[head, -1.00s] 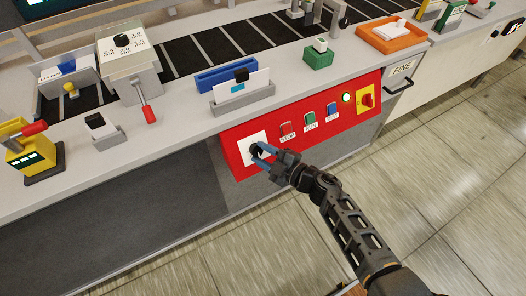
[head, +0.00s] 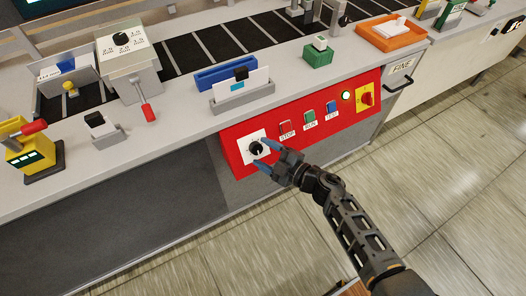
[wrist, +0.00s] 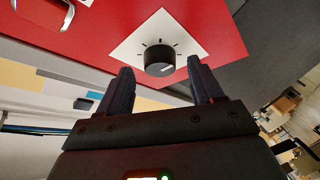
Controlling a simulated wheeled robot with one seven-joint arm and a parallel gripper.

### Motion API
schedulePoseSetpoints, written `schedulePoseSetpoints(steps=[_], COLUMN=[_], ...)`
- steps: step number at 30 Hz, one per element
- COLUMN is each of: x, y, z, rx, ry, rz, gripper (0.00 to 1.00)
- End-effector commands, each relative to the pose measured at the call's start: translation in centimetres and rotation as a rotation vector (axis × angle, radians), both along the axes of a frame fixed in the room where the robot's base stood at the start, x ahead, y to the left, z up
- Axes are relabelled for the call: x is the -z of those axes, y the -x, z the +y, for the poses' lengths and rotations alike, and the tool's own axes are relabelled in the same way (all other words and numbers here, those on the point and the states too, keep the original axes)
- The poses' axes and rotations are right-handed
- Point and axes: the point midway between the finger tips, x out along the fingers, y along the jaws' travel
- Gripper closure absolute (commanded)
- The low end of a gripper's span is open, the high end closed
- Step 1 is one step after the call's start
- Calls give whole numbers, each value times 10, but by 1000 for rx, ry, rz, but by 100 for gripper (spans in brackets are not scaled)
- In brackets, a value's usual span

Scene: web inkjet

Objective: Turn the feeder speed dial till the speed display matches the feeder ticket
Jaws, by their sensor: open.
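A black round dial (head: 256,149) with a pale pointer line sits on a white plate at the left end of the red panel. My gripper (head: 262,156) is open in front of the dial, with one finger to each side and a gap to the knob. A yellow device (head: 30,150) with a small dark display stands at the far left; its reading is too small to tell. A white card (head: 243,87) stands in a grey holder above the panel; its writing is unreadable.
The red panel (head: 283,148) also carries stop, run and test buttons, a lit lamp (head: 346,96) and a red-yellow rotary switch (head: 366,97). A grey box (head: 128,65) with another black knob and a red-handled lever stands on the counter. The floor before the panel is clear.

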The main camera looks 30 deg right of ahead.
Motion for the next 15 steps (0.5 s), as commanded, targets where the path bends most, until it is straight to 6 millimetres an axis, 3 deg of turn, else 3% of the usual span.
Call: schedulePoseSetpoints(steps=[9,15], x=[-6,-9], y=[48,61], z=[-19,-24], rx=[1,0], ry=[1,0], rz=[2,2], gripper=[34,34])
